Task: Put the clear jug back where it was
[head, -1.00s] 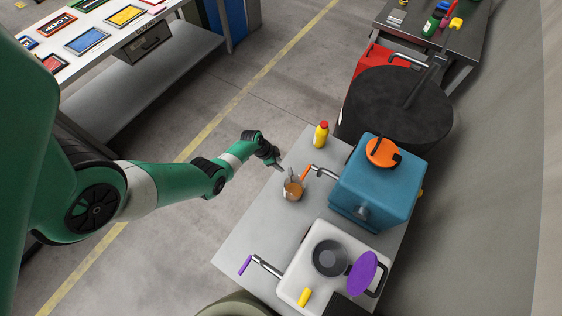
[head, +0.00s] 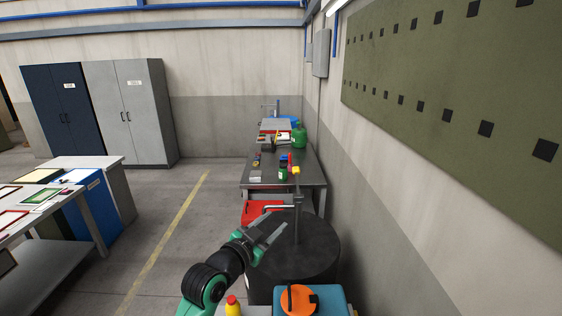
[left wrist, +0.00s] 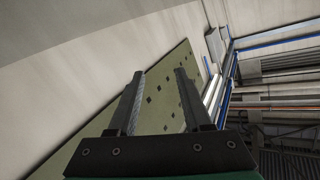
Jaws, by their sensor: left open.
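No clear jug shows in the head view or the left wrist view now. My left gripper (head: 276,230) is open and empty, raised above the dark round drum (head: 318,262) in the head view. In the left wrist view, the two fingers of my left gripper (left wrist: 160,76) stand apart with nothing between them, pointing up towards the wall. My right gripper is not in view.
A teal box (head: 335,298) with an orange disc (head: 298,299) and a yellow bottle (head: 233,307) show at the bottom edge. Beyond the drum stand a red box (head: 258,210) and a dark table (head: 300,176) with small items.

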